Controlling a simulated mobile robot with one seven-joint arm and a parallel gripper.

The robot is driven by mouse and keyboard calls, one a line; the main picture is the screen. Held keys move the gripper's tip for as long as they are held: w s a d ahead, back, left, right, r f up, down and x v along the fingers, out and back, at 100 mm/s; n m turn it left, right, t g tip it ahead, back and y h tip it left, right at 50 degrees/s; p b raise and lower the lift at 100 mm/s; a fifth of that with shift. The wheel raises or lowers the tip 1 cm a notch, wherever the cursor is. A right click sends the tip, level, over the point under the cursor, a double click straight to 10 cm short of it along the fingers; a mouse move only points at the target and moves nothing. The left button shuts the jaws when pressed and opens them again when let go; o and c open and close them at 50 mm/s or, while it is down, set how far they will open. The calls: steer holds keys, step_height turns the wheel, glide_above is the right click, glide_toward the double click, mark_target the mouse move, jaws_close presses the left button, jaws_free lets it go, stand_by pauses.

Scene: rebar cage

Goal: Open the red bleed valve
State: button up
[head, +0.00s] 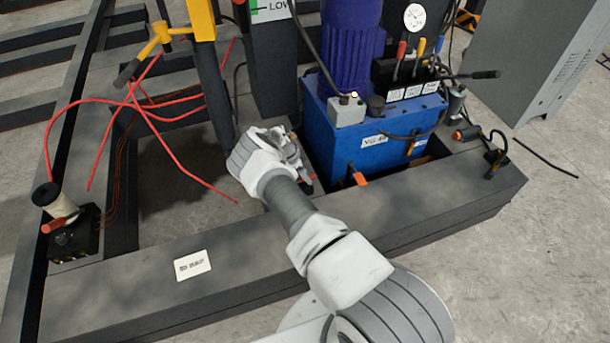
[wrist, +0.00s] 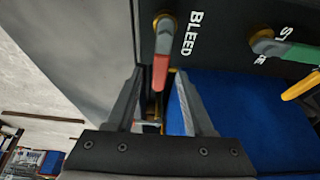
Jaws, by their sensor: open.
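The red bleed valve handle (wrist: 161,70) shows in the wrist view. It hangs down in the picture from a brass-coloured pivot (wrist: 165,22) on a dark panel, beside the white word BLEED. My gripper (wrist: 159,80) is open, with one finger on each side of the handle's lower end. Both fingers look apart from it, but the depth is hard to judge. In the head view my gripper (head: 292,152) is at the left side of the blue pump unit (head: 355,140). I cannot make out the bleed handle there; my wrist covers that area.
A green handle (wrist: 290,50) and a yellow handle (wrist: 302,87) sit right of the bleed handle. In the head view, a yellow post (head: 202,20) and red cables (head: 150,118) lie left of my gripper. A grey cabinet (head: 535,60) stands right.

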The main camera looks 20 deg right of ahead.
jaws_close()
stand_by(1.4)
